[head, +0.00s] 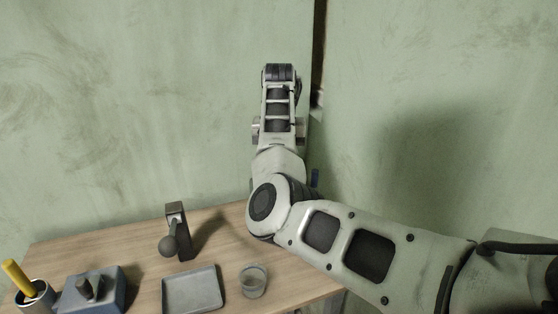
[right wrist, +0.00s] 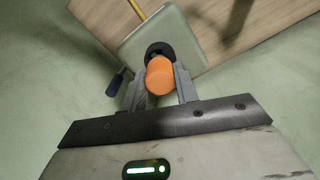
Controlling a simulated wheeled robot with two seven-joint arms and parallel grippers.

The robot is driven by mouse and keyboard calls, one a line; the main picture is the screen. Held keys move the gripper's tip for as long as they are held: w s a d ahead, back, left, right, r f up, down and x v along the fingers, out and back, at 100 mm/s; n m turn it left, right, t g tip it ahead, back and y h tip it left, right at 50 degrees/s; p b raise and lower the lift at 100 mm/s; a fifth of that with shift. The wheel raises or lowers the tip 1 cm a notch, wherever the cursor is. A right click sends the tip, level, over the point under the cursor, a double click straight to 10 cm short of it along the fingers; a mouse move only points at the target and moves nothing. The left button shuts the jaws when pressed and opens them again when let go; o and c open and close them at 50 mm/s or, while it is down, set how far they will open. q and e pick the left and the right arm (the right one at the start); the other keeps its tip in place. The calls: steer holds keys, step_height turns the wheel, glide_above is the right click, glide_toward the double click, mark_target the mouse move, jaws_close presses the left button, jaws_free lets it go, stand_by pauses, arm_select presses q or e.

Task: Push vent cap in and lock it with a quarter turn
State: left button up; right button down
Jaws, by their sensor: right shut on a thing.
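The orange vent cap (right wrist: 160,76) shows in the right wrist view, between the two fingers of my right gripper (right wrist: 163,84), which is shut on it. Just beyond the cap is a dark round socket (right wrist: 158,49) in a pale grey-green plate (right wrist: 185,30). The cap overlaps the socket's lower edge in this view; I cannot tell how deep it sits or how it is turned. In the head view my right arm covers the cap, socket and plate. My left gripper is in neither view.
On the wooden table (head: 135,253) stand a dark stand with a ball-ended lever (head: 176,215), a grey tray (head: 193,290), a clear cup (head: 253,281), a blue box with a grey knob (head: 108,290) and a cup with a yellow handle (head: 38,296). A dark blue handle (right wrist: 115,86) is beside the plate.

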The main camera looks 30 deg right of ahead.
steer(key=shift+f, duration=0.75)
steer(key=c, duration=1)
jaws_free()
step_height(320, 180, up, 16)
